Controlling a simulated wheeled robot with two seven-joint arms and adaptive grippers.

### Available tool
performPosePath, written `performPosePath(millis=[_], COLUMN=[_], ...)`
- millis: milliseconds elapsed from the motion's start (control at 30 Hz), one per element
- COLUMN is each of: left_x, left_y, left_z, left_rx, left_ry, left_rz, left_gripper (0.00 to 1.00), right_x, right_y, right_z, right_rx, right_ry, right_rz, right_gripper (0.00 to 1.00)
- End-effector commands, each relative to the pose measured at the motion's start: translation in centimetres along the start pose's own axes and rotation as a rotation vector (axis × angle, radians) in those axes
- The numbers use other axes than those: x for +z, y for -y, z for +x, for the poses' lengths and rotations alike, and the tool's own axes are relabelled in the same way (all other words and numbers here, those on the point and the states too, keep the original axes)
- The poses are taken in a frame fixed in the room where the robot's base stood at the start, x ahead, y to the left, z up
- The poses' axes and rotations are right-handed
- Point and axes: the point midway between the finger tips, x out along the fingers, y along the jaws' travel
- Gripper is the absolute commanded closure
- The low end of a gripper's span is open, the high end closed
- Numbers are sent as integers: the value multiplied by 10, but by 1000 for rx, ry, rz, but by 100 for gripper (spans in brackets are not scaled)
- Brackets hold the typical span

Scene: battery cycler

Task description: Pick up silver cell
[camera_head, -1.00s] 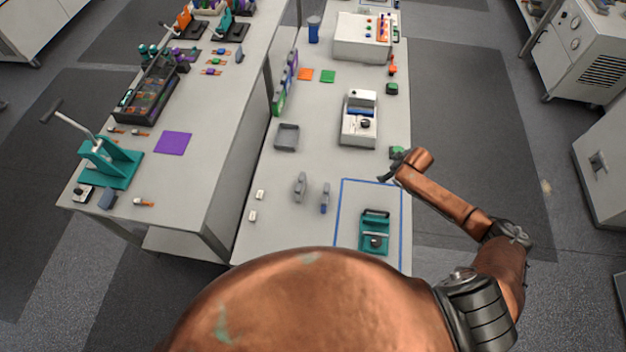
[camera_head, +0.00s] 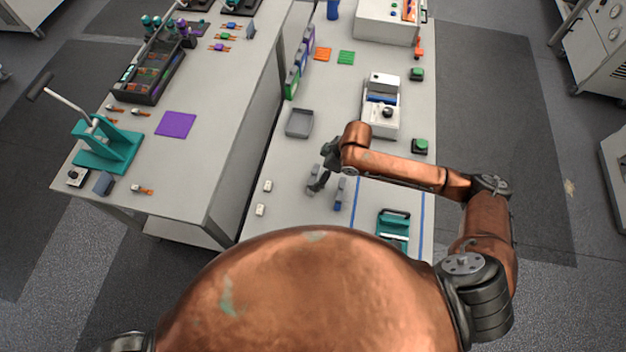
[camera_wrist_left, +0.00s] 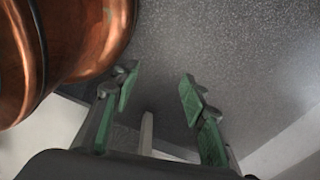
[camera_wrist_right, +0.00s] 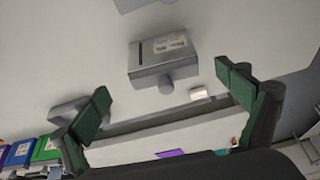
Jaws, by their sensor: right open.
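A grey, silver-looking block (camera_wrist_right: 162,52) with a pale label and a round knob lies ahead of my right gripper (camera_wrist_right: 170,95) in the right wrist view, between the lines of its fingers and apart from them. I take it for the silver cell. In the head view the grey piece (camera_head: 311,178) is partly hidden by my right gripper (camera_head: 319,184), which is over it. The right fingers are spread and empty. A second slim grey-and-blue piece (camera_head: 339,194) stands to its right. My left gripper (camera_wrist_left: 158,100) has spread, empty green-padded fingers over the floor.
A grey tray (camera_head: 300,123) lies behind the cell on the bench (camera_head: 290,205). Two small white blocks (camera_head: 268,186) sit to the left. A teal device (camera_head: 393,228) stands inside a blue outline at right. A white instrument (camera_head: 381,115) stands farther back.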

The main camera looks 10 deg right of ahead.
Motion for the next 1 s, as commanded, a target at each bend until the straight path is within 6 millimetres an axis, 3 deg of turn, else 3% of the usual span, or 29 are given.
performPosePath(millis=[300,433,700,1000], left_x=[-29,-33,-23,-17], left_y=[2,3,3,2], left_z=[-11,-11,-11,-11], left_rx=[-2,-2,-2,-2], left_ry=[-37,-41,-29,-21], left_rz=[6,7,5,4], left_gripper=[60,60,60,60], right_x=[-1,-2,-1,-1], right_y=[4,4,3,3], right_z=[41,54,57,56], right_rx=[-2,-1,0,0], right_ry=[-1,-2,-1,-1], right_rz=[0,-3,-3,-3], right_gripper=[7,7,8,29])
